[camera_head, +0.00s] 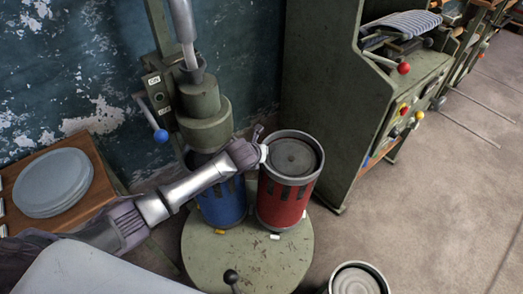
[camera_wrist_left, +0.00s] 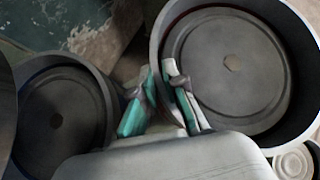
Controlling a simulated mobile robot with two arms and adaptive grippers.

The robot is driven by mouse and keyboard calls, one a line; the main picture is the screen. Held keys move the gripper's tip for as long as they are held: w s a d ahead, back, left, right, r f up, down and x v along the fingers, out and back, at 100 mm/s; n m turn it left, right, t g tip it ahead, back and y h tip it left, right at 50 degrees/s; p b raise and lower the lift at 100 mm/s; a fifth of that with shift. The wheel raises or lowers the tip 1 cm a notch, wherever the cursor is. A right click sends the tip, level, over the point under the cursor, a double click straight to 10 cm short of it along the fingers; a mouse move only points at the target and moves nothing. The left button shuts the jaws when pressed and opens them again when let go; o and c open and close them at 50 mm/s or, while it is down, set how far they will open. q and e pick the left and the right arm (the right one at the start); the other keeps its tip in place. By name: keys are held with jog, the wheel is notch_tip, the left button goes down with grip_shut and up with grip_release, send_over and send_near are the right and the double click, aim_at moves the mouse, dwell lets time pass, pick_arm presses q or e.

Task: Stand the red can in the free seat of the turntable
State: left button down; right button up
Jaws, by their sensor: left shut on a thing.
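The red can (camera_head: 284,203) is upright over the right part of the green round turntable (camera_head: 245,262), beside the blue can (camera_head: 221,204). Whether its base touches the turntable is hard to tell. My left gripper (camera_head: 259,155) is shut on the red can's upper rim, at the side toward the blue can. In the left wrist view, my left gripper's fingers (camera_wrist_left: 165,103) straddle the rim, one inside over the recessed grey top of the red can (camera_wrist_left: 225,75) and one outside. The blue can's dark top (camera_wrist_left: 60,115) is left of them. My right gripper is not in view.
A green press column (camera_head: 205,125) with a blue-knobbed lever stands above the blue can. A green machine cabinet (camera_head: 330,100) is close behind the red can at right. Another open-topped can (camera_head: 357,280) is at the bottom edge. Plates (camera_head: 52,182) lie on a wooden board at left.

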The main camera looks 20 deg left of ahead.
pick_arm(q)
jog(key=shift+a+f+h, duration=0.1)
jog(key=shift+a+h, duration=0.2)
jog(key=shift+a, duration=0.1)
jog(key=shift+s+a+f+h+b, duration=0.15)
jog(key=shift+f+b, duration=0.15)
jog(key=shift+f, duration=0.25)
jog(key=shift+s+a+f+h+b, duration=0.15)
jog(key=shift+f+b, duration=0.1)
jog(key=shift+f, duration=0.25)
dwell(1.0)
jog(key=shift+s+a+f, duration=0.25)
jog(key=shift+a+f, duration=0.5)
jog(key=shift+f, duration=0.05)
dwell(0.3)
jog(key=c, duration=1.2)
grip_release()
jog(key=shift+w, duration=0.1)
jog(key=v, duration=1.2)
jog(key=shift+d+f, duration=0.1)
